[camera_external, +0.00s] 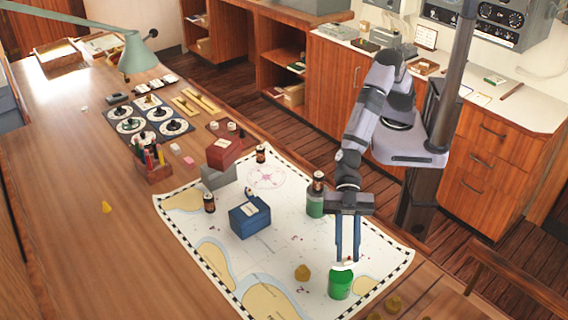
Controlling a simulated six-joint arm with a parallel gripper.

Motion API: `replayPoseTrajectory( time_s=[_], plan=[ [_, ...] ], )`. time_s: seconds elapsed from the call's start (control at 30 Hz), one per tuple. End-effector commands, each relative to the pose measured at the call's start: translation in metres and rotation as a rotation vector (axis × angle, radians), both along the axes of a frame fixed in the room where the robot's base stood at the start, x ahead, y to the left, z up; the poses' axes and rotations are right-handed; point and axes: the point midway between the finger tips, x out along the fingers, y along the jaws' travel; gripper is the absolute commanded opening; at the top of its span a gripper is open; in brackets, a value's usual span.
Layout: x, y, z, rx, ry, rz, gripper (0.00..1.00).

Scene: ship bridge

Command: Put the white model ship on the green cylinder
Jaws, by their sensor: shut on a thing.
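My gripper (347,259) points straight down over the near right part of the chart, its two blue fingers shut on a small white thing that looks like the white model ship (343,266). The ship is small and partly hidden by the fingers. It is right at the top of the bright green cylinder (341,285), which stands upright on the chart. I cannot tell whether the ship touches the cylinder's top or hangs just above it.
A blue box (250,218) and a yellow piece (302,272) are on the chart (285,235). The wooden table's left side is mostly clear.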

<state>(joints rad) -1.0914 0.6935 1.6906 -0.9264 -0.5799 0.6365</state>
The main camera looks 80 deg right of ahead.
Motion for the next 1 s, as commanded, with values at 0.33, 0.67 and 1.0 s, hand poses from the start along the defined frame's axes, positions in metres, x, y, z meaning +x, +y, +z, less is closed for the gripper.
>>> replayPoseTrajectory(
  time_s=[0.33, 0.67, 1.0],
  plan=[
    [0.0, 0.0, -0.032, 0.0, 0.0, 0.0, 0.01],
    [0.0, 0.0, -0.035, -0.001, 0.0, 0.0, 0.01],
    [0.0, 0.0, -0.036, -0.001, 0.0, 0.0, 0.41]
  ],
)
